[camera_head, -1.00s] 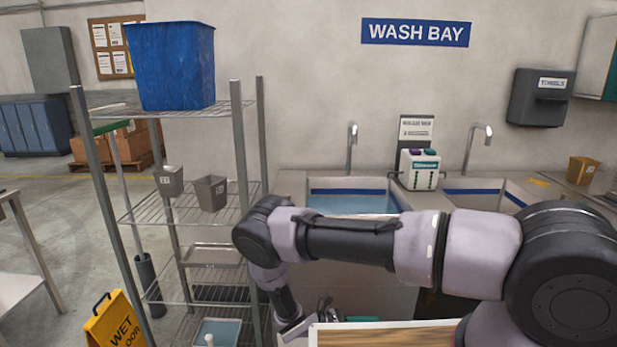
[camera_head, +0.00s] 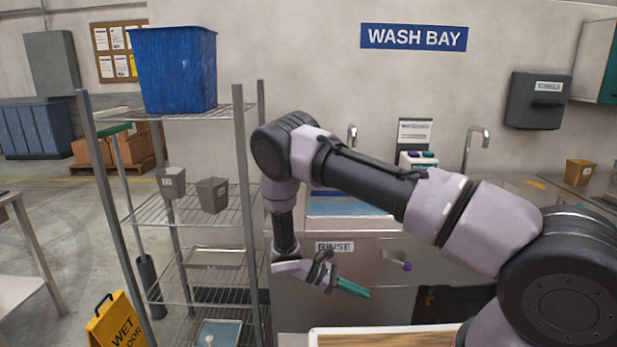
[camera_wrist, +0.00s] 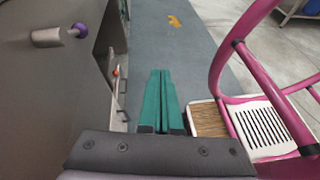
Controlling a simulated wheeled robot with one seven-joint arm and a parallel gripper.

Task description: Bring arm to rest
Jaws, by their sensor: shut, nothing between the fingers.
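My gripper (camera_head: 352,288) hangs at the end of my bent arm in the head view, in front of the steel sink front marked RINSE (camera_head: 335,247). Its green fingers are together with nothing between them. In the wrist view the closed fingers of my gripper (camera_wrist: 160,85) point ahead over a grey-blue floor strip. My elbow is raised beside the wire shelf. The fingers touch nothing that I can see.
A wire shelf (camera_head: 250,190) with a blue bin (camera_head: 177,70) and grey cups stands close left of my arm. A wooden-topped surface (camera_head: 385,339) is below. A yellow wet-floor sign (camera_head: 117,322) stands at lower left.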

